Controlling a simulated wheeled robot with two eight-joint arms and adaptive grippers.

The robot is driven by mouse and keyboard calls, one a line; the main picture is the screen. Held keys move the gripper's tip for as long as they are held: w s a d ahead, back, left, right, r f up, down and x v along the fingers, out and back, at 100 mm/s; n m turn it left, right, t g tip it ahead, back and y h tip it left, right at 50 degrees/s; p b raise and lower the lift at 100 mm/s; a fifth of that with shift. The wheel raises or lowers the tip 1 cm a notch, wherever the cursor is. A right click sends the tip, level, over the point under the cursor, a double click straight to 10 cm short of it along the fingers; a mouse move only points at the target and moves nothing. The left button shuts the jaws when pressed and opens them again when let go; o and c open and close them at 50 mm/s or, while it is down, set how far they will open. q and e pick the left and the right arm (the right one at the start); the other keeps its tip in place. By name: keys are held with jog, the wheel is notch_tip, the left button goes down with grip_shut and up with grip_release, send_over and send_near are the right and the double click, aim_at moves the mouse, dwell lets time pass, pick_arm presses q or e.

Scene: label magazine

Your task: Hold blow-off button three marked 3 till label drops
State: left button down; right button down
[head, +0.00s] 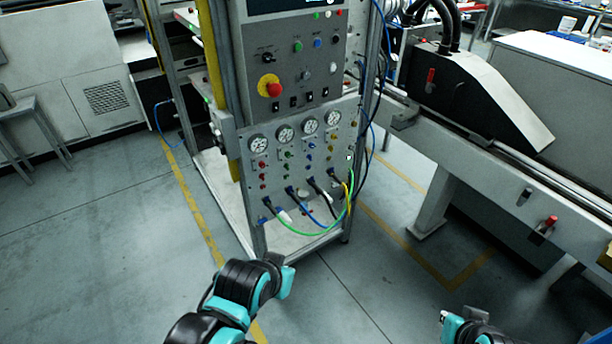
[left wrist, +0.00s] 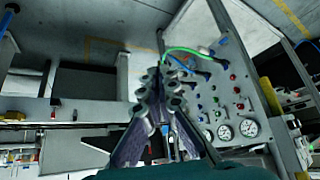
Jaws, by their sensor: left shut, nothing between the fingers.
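The blow-off panel (head: 285,172) has several gauges in a row, with small coloured buttons beneath each. The third gauge (head: 310,124) has a blue button (head: 309,145) and other buttons below it. The number markings are too small to read, so I cannot tell which button is marked 3. In the left wrist view my left gripper (left wrist: 161,82) is shut and empty. The panel (left wrist: 222,98) stands to its right, upside down and apart from the fingers. In the head view my left arm is low in front of the panel. No label can be made out.
Green, blue, black and yellow hoses (head: 318,232) loop from the panel's lower edge. Above is a control panel with a red emergency stop (head: 272,88). A long grey machine bed (head: 500,185) stands at the right. The floor (head: 110,250) in front is clear.

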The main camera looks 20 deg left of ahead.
pick_arm(q)
jog(key=w+a+r+n+t+y+p, duration=0.1)
jog(key=w+a+n+t, duration=0.1)
jog(key=w, duration=1.3)
jog(key=w+a+r+n+t+y, duration=0.1)
jog(key=w+n+t, duration=0.15)
jog(key=w, duration=1.15)
jog(key=w+d+f+n+t, duration=0.1)
jog(key=w+f+n+t, duration=0.1)
jog(key=w+f, duration=1.3)
jog(key=shift+f+n+t+p, duration=0.35)
jog(key=shift+f+p, duration=0.05)
jog(key=shift+f, duration=0.3)
